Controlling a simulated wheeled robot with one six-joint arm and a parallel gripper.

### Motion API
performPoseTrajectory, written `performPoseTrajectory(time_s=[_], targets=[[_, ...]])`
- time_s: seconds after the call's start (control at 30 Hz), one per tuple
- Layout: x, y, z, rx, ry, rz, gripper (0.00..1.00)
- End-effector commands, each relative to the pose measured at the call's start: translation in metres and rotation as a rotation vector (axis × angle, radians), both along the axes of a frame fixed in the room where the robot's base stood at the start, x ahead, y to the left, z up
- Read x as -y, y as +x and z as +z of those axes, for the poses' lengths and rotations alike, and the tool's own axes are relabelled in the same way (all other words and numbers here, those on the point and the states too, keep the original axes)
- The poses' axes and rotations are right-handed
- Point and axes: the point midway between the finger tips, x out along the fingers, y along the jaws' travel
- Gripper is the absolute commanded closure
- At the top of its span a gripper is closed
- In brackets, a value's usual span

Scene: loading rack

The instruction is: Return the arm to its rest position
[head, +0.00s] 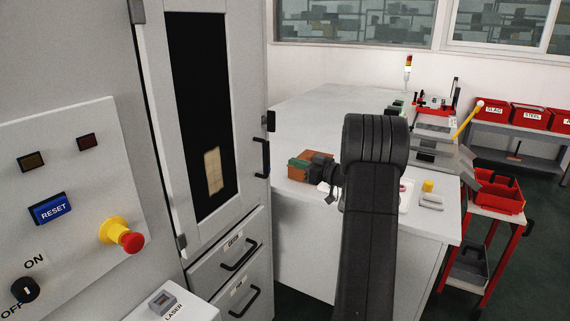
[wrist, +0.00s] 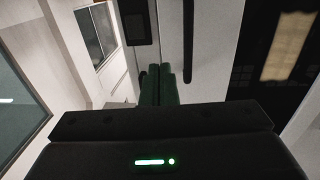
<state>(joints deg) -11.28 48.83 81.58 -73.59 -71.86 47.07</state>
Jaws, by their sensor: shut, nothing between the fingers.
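My gripper (wrist: 158,82) shows in the wrist view as two green fingers side by side, shut with nothing between them. They point toward the grey cabinet front, where a dark upright handle (wrist: 188,45) shows beyond the tips. In the head view my dark arm (head: 370,220) rises from the bottom edge to a bent joint in front of the white worktable.
The grey cabinet (head: 155,120) with a dark window stands left of the arm. The white worktable (head: 305,115) holds a brown-orange object (head: 318,158) and a yellow piece (head: 428,185). A red cart (head: 495,195) and shelf of red bins (head: 485,110) stand right.

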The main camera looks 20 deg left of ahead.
Motion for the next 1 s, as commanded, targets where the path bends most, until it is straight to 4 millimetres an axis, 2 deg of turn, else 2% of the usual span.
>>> performPoseTrajectory(time_s=[0.1, 0.2, 0.63, 0.77, 1.0], targets=[[0.018, -0.002, -0.002, -0.001, 0.000, -0.002, 1.00], [0.026, -0.004, -0.001, 0.000, 0.000, 0.000, 1.00], [0.030, -0.004, 0.000, -0.001, -0.001, 0.001, 1.00], [0.022, -0.004, 0.000, -0.001, -0.001, 0.002, 1.00], [-0.017, 0.001, 0.002, -0.001, 0.000, 0.004, 1.00]])
